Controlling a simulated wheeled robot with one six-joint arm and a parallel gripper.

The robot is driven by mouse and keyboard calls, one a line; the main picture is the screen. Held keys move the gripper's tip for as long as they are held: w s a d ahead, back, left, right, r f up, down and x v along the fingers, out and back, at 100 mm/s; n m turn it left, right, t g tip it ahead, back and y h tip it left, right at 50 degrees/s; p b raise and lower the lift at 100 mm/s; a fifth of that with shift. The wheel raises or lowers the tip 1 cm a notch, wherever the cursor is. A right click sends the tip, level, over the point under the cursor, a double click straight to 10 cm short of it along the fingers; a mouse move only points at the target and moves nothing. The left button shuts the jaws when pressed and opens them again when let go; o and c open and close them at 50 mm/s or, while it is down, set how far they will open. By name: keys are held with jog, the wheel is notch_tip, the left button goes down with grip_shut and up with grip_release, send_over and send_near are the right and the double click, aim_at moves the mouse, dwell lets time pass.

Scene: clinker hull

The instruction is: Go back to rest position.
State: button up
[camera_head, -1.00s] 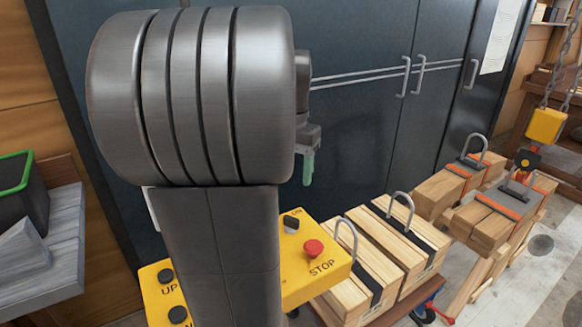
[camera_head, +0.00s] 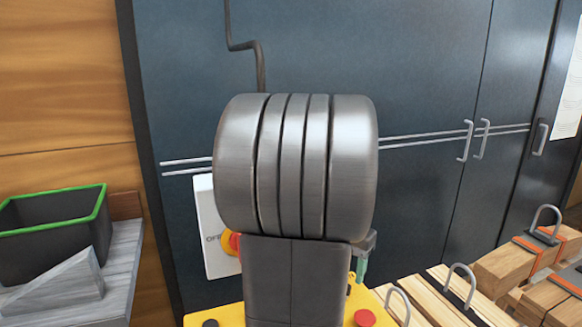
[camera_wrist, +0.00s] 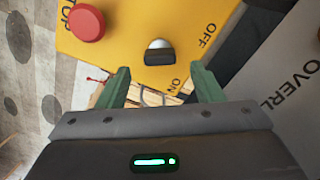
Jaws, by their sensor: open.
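My gripper (camera_wrist: 160,92) shows in the wrist view with its two green fingers spread apart and nothing between them. Beyond the fingers is a yellow control box (camera_wrist: 125,35) with a red stop button (camera_wrist: 86,23) and a switch (camera_wrist: 159,52) marked OFF and ON. In the head view, my arm hides most of the gripper; a green fingertip (camera_head: 361,268) shows at the arm's right edge, above the yellow box (camera_head: 228,315) and its red button (camera_head: 365,318).
A dark cabinet (camera_head: 425,60) fills the back. A white panel (camera_head: 209,222) with a red and yellow switch stands behind my arm. Wooden blocks with metal loops (camera_head: 440,300) lie at right. A black bin with a green rim (camera_head: 50,230) sits on a grey bench at left.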

notch_tip(320, 180, down, 5)
jog(key=shift+r, duration=0.15)
jog(key=shift+r, duration=0.15)
